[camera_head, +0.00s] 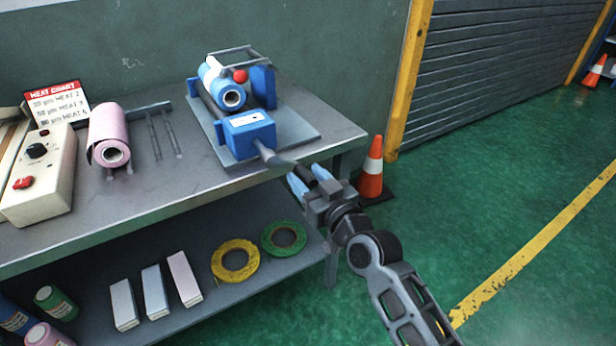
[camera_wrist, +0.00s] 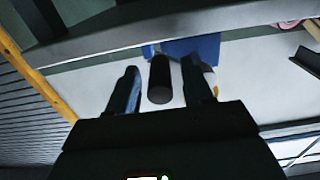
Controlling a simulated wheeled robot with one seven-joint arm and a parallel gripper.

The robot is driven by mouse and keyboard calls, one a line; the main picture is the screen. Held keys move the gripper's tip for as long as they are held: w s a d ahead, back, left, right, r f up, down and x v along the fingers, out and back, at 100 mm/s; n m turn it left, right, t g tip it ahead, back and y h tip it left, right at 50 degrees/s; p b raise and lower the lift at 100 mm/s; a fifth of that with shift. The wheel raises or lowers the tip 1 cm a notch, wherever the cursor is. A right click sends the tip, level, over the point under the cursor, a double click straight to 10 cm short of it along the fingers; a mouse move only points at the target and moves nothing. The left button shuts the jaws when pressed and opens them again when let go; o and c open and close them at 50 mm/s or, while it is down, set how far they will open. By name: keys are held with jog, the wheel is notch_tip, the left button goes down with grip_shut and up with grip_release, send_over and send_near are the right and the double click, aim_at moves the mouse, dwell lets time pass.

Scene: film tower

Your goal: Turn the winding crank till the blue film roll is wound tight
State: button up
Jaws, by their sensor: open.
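The winder (camera_head: 246,134) stands on the tabletop, with a blue gearbox at its front. The light blue film roll (camera_head: 209,76) lies in it, its white core end facing me. The winding crank (camera_head: 272,157) reaches from the gearbox past the table's front edge. Its dark handle (camera_wrist: 160,82) shows between my two fingers in the wrist view. My gripper (camera_head: 308,181) is open, with one blue finger on each side of the handle and gaps visible. How tightly the film is wound I cannot tell.
A pink roll (camera_head: 109,136), a heat chart (camera_head: 57,103) and a control box (camera_head: 40,175) stand left on the table (camera_head: 190,185). Tape rolls and boxes lie on the lower shelf (camera_head: 200,312). An orange cone (camera_head: 371,170) stands beyond the table's right end. Green floor on the right is clear.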

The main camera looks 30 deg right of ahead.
jog(key=shift+w, duration=0.1)
jog(key=shift+c, duration=0.5)
grip_shut()
